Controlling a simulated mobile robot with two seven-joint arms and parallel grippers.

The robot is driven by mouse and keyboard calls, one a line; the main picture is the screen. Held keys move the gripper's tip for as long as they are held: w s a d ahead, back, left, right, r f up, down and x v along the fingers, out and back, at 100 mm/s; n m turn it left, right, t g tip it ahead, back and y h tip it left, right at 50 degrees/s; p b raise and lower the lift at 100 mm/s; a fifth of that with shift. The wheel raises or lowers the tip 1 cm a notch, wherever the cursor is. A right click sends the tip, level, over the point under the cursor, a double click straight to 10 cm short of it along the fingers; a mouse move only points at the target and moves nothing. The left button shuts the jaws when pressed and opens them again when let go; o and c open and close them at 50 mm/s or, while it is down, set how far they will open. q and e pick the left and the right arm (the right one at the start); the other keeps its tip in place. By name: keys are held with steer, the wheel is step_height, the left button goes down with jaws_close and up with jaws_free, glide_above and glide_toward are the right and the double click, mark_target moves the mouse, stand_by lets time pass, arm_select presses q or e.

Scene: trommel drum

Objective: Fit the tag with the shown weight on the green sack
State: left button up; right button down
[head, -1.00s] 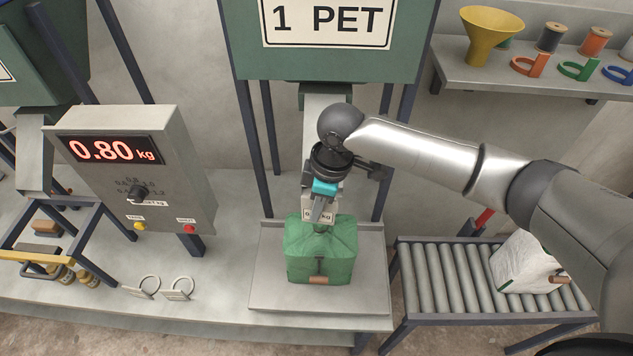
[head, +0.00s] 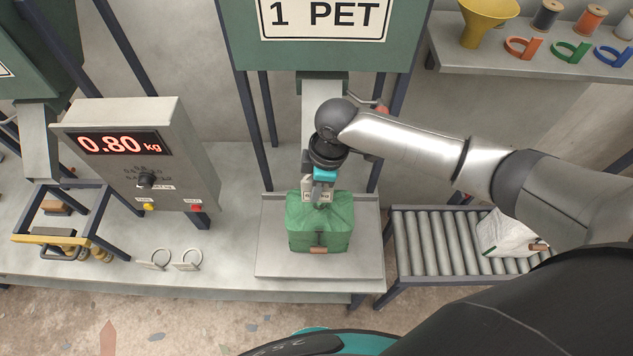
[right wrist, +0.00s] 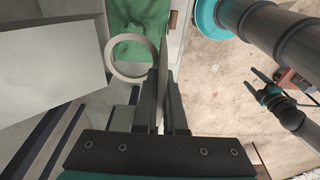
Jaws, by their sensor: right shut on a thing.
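The green sack (head: 319,235) stands upright on the flat grey plate (head: 280,268) under the middle chute, with a brown piece on its front. My right gripper (head: 320,193) points down at the sack's top, shut on a pale ring tag (head: 309,184). The tag's print is mostly hidden. In the right wrist view the tag's ring (right wrist: 112,58) sticks out left of the fingers, over the green sack (right wrist: 138,35); I cannot tell whether it touches the sack. The weight display (head: 123,144) shows 0.80 kg.
Two ring tags (head: 154,262) (head: 187,262) lie on the bench left of the plate. A roller conveyor (head: 440,240) with a white sack (head: 503,238) is at the right. A shelf (head: 545,68) holds a funnel, spools and coloured hooks. The display box (head: 150,175) stands at left.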

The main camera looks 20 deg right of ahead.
steer(key=f+b, duration=0.2)
steer(key=f, duration=0.1)
steer(key=f+b, duration=0.2)
steer(key=shift+w+d+f, duration=0.2)
steer(key=shift+w+d, duration=0.15)
arm_select(q)
step_height(320, 180, down, 6)
steer(key=w+b, duration=0.1)
steer(key=w, duration=0.1)
steer(key=shift+w+b, duration=0.15)
steer(key=shift+b, duration=0.25)
arm_select(e)
glide_above(317, 220)
steer(key=shift+f, duration=2.35)
